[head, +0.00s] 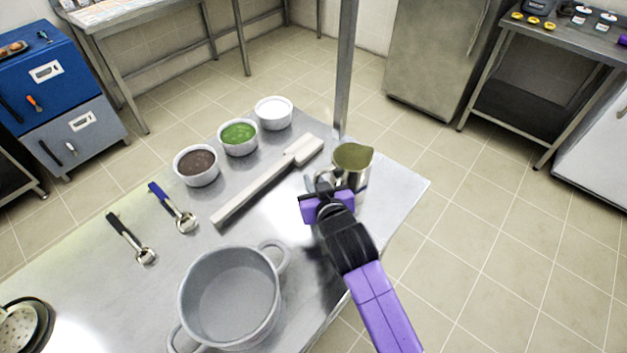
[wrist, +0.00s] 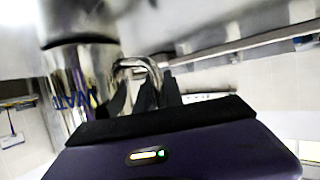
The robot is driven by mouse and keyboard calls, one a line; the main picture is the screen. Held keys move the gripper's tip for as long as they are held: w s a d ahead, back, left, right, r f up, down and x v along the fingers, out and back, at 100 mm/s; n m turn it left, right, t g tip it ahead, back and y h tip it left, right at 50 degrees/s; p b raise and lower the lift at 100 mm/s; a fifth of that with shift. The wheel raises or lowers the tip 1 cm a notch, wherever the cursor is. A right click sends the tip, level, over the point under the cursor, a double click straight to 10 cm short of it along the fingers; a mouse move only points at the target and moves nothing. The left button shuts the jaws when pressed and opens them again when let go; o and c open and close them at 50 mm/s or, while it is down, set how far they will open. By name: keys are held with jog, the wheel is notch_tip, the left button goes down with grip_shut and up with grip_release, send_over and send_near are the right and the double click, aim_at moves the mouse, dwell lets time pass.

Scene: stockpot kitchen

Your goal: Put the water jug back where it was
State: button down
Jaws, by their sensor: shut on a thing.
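The water jug (head: 353,160) is a shiny metal pitcher near the far right corner of the steel table. Its opening shows an olive-green inside. In the wrist view the jug (wrist: 85,75) stands at the left, with part of blue lettering on its side and a curved metal handle (wrist: 140,68). My gripper (head: 322,190) is shut on the jug's handle, on the near side of the jug. In the wrist view the dark fingers (wrist: 146,98) are at the handle. The jug looks about upright. I cannot tell whether its base touches the table.
A grey two-handled pot (head: 229,297) stands at the table's near side. A long pale wooden paddle (head: 262,185) lies left of the jug. Three bowls (head: 239,137) stand along the far edge, and two ladles (head: 175,210) lie at left. A metal post (head: 345,70) rises behind the jug.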

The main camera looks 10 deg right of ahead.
jog(key=shift+f, duration=0.1)
jog(key=c, duration=1.5)
grip_release()
jog(key=shift+o, duration=0.2)
jog(key=shift+r, duration=0.25)
jog(key=shift+s, duration=0.35)
jog(key=v, duration=1.1)
jog(key=shift+b, duration=0.35)
jog(key=shift+s+r, duration=0.1)
